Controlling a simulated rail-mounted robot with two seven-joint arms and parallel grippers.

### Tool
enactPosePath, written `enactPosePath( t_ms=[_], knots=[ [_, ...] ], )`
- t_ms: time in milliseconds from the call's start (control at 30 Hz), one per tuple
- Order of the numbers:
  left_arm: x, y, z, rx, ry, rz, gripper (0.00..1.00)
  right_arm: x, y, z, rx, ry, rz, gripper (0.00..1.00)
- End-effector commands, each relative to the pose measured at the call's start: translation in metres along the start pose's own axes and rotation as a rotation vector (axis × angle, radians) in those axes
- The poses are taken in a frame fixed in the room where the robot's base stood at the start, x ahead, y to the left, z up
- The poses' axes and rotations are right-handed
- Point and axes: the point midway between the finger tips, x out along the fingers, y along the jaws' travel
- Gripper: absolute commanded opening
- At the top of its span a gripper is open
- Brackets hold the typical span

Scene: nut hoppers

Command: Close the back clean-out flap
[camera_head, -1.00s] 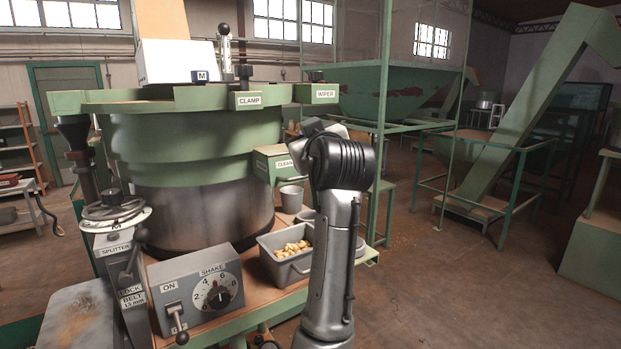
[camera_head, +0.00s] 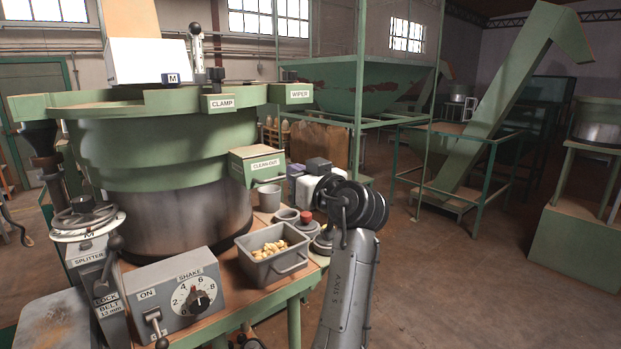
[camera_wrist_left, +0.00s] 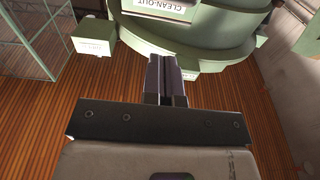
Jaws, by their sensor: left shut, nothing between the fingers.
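The green clean-out box (camera_head: 240,170) with its CLEAN-OUT label (camera_head: 265,164) juts from the right side of the bowl feeder in the head view. Its label also shows upside down at the top of the left wrist view (camera_wrist_left: 165,5). I cannot tell which part is the back flap or how far open it stands. My left gripper (camera_head: 295,171) is just right of the box, partly hidden by my own wrist. In the left wrist view its fingers (camera_wrist_left: 164,70) are together and empty, pointing toward the label, with a gap visible. My right gripper is not in view.
Below the box are a grey cup (camera_head: 269,198) and a grey bin of nuts (camera_head: 272,262). A red knob (camera_head: 305,217) is close to my left arm. The SHAKE control box (camera_head: 182,298) is at the front. Open floor (camera_head: 450,280) lies to the right.

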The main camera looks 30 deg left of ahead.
Motion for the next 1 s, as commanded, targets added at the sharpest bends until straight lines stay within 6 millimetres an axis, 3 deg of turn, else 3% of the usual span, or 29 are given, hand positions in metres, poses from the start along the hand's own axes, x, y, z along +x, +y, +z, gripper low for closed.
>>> enactPosePath(
  t_ms=[133, 400, 1000],
  knots=[
    [0.026, -0.001, -0.002, -0.001, 0.0, -0.002, 0.0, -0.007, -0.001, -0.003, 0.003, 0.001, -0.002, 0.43],
    [0.047, 0.0, 0.021, 0.001, -0.001, 0.0, 0.0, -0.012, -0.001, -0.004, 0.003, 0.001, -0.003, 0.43],
    [0.054, 0.0, 0.031, 0.0, 0.005, 0.0, 0.0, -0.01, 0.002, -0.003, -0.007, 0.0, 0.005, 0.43]
  ],
)
